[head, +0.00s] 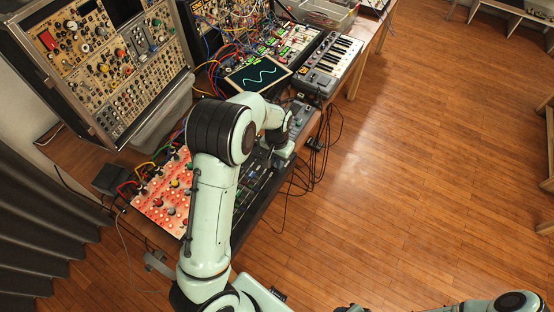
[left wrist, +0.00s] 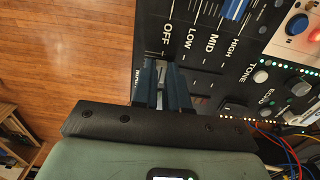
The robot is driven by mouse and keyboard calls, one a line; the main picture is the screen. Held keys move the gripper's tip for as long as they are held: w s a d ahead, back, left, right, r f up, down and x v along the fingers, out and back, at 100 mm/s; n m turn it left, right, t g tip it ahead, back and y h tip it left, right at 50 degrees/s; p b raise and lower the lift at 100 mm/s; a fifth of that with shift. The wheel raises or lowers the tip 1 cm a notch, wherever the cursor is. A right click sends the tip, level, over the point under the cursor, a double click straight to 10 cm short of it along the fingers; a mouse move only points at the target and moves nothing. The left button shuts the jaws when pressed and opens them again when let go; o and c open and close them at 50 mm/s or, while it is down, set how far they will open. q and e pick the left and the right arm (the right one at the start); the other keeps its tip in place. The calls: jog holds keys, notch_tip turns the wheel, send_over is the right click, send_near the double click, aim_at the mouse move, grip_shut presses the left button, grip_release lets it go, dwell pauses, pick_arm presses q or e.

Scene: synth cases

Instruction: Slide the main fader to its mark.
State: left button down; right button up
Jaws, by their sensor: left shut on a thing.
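The dark control panel (left wrist: 205,60) fills the upper right of the left wrist view, with white labels OFF, LOW, MID, HIGH, TONE and ECHO. My left gripper (left wrist: 162,88) reaches over it just below the OFF and LOW labels, its two dark blue fingers close together. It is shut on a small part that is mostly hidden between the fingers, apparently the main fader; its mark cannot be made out. A blue fader cap (left wrist: 235,9) stands apart near HIGH. In the head view my forearm and wrist cover much of the panel (head: 262,185). My right gripper does not show.
Orange-red knob panel (head: 168,195) with patch cables lies left of my arm. A screen with a wave (head: 260,74) and a keyboard (head: 333,62) stand beyond. Loose cables (head: 318,145) hang at the table's right edge. The wooden floor (head: 430,150) to the right is clear.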

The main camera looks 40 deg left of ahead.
pick_arm(q)
jog(key=shift+s+a, duration=0.15)
jog(key=shift+a, duration=1.15)
jog(key=c, duration=1.1)
grip_release()
jog(key=shift+r, duration=0.1)
notch_tip(320, 180, up, 13)
jog(key=shift+r+p, duration=0.1)
jog(key=shift+p, duration=0.25)
jog(key=shift+d, duration=0.1)
